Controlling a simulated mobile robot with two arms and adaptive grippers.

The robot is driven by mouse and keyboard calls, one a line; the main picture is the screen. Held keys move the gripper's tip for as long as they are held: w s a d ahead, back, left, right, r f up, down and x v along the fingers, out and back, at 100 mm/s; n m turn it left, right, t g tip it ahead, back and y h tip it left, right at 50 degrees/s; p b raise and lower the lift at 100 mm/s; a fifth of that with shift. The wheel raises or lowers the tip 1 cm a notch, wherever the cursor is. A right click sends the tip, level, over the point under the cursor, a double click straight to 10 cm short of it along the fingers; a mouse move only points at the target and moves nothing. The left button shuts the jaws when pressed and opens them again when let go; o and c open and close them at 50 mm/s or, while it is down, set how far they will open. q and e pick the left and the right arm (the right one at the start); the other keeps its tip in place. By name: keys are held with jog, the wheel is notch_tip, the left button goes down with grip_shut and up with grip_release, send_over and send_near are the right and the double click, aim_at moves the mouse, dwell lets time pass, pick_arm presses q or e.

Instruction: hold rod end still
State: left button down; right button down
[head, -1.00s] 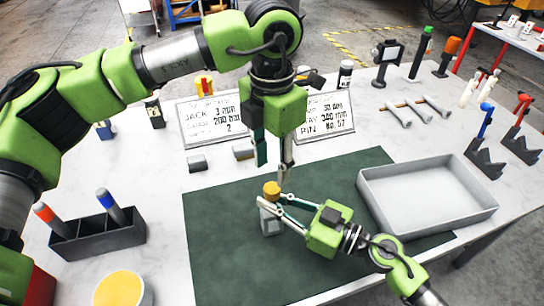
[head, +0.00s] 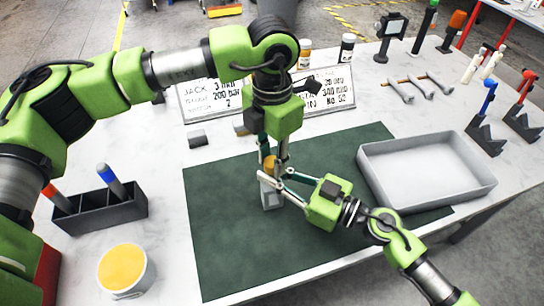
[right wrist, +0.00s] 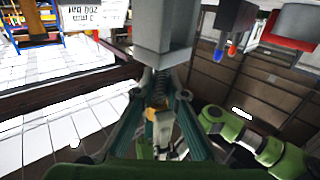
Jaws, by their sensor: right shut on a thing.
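The grey upright piece (head: 270,195) with an orange cap (head: 270,163) stands on the green mat. I take it as the part with the rod end. My right gripper (head: 262,178) comes in from the right and is shut on this piece just below the cap. My left gripper (head: 273,160) points down from above, its two fingers apart on either side of the cap; contact is hard to see. In the right wrist view a grey block (right wrist: 165,25), a ridged rod (right wrist: 160,80) and an orange patch (right wrist: 155,104) show between teal fingers.
A dark holder with markers (head: 110,212) and a yellow-topped tub (head: 122,268) are at left. Sign boards (head: 328,90), several bolts and dark stands (head: 485,137) are behind and to the right.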

pick_arm(q)
jog(key=c, duration=1.6)
grip_release()
jog(key=shift+c, duration=0.2)
jog(key=shift+r, duration=0.1)
notch_tip(320, 180, up, 12)
pick_arm(e)
jog(key=c, duration=2)
grip_release()
jog(key=shift+o, duration=0.2)
jog(key=v, duration=1.2)
